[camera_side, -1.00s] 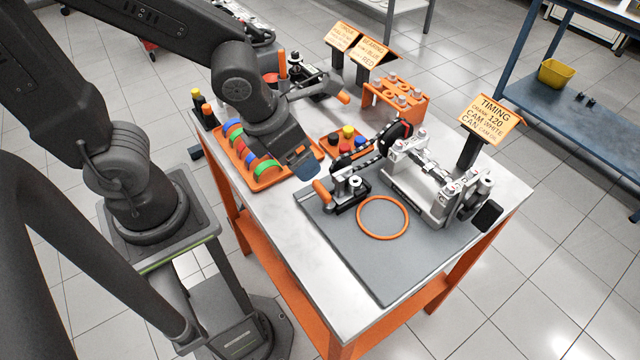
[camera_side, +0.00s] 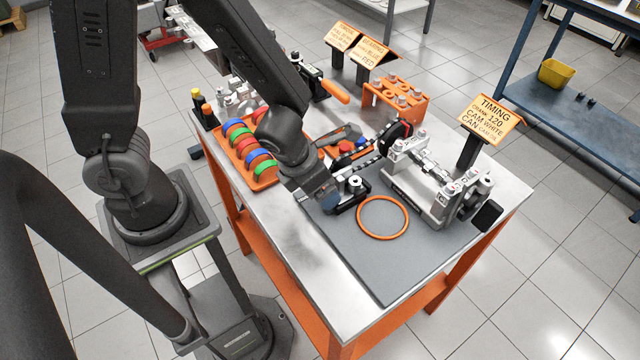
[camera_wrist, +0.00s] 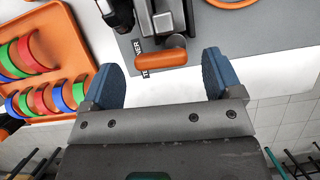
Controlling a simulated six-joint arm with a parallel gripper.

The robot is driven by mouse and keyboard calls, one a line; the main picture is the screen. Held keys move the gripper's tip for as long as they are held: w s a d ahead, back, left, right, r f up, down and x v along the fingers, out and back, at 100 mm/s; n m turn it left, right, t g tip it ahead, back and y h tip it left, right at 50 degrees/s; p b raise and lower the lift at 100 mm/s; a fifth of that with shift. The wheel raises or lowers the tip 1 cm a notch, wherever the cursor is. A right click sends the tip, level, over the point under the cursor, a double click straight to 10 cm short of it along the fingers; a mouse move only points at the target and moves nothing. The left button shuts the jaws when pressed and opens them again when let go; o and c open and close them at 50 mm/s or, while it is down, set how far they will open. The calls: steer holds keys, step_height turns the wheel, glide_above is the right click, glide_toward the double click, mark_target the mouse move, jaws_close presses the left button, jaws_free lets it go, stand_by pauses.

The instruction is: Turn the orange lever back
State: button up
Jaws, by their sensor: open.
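The orange lever (camera_wrist: 160,57) shows in the wrist view as a short rounded bar across the front of a dark block with a grey post (camera_wrist: 165,18). In the side view this block (camera_side: 354,187) stands on the grey mat, and the lever is hidden behind my gripper. My gripper (camera_wrist: 161,66) is open, with its blue fingers wide apart to the left and right of the lever. The lever's ends look clear of both fingers. I cannot tell how far above or short of the lever the fingertips are.
An orange tray (camera_wrist: 62,20) of coloured half rings lies left of my gripper. An orange ring (camera_side: 359,231) lies on the grey mat (camera_side: 385,275). A metal engine assembly (camera_side: 440,190) stands right of the block. Another orange handle (camera_side: 335,92) is farther back. The mat's front is clear.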

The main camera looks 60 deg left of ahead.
steer(key=shift+x, duration=0.8)
steer(key=c, duration=0.9)
